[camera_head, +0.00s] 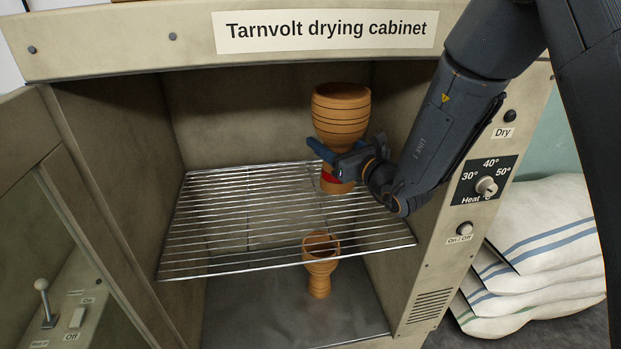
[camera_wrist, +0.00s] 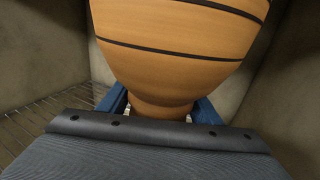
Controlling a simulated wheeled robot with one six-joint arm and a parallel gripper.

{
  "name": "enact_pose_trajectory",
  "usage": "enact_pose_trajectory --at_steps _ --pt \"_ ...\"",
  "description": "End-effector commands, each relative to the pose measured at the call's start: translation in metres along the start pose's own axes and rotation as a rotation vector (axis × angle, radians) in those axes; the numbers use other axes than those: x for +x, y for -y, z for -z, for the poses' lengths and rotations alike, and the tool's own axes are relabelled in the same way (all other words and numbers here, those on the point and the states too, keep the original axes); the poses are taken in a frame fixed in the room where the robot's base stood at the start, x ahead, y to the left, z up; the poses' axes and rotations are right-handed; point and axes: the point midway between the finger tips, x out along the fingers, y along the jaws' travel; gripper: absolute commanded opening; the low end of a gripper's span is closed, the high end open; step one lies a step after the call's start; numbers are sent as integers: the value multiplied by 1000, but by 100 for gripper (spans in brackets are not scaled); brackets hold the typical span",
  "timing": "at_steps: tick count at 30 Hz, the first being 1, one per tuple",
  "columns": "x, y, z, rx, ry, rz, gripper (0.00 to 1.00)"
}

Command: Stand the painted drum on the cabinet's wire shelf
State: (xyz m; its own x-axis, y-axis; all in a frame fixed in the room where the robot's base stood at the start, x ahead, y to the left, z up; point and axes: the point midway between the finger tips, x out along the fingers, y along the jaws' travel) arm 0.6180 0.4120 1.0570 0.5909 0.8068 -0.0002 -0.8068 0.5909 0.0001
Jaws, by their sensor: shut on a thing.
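The painted drum (camera_head: 341,112) is an orange-brown goblet with dark rings and a red patch low on its foot. It is upright inside the cabinet, over the right back part of the wire shelf (camera_head: 240,225). My gripper (camera_head: 335,150) is shut on its narrow waist. In the wrist view the drum's bowl (camera_wrist: 178,50) rises above the blue fingers of my gripper (camera_wrist: 160,108). I cannot tell whether its foot touches the wires or is just above them.
A second goblet drum (camera_head: 320,268) stands on the cabinet floor below the shelf. The shelf's left and front are bare. The cabinet's right wall and control panel (camera_head: 483,185) are close to my arm. The open door (camera_head: 75,240) is at left. Folded white cloths (camera_head: 545,240) lie outside at right.

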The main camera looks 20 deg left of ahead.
Motion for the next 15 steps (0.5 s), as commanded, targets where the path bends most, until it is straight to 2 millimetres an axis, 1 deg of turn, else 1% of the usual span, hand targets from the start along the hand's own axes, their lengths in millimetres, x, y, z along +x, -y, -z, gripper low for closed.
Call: enact_pose_trajectory --at_steps 3,6,13,15 --pt "2 -6 18 2 -2 -9 16" --pt "3 -8 29 1 0 -11 16" --pt "3 -7 42 1 2 -10 16" --pt "2 -7 49 2 0 -9 16"
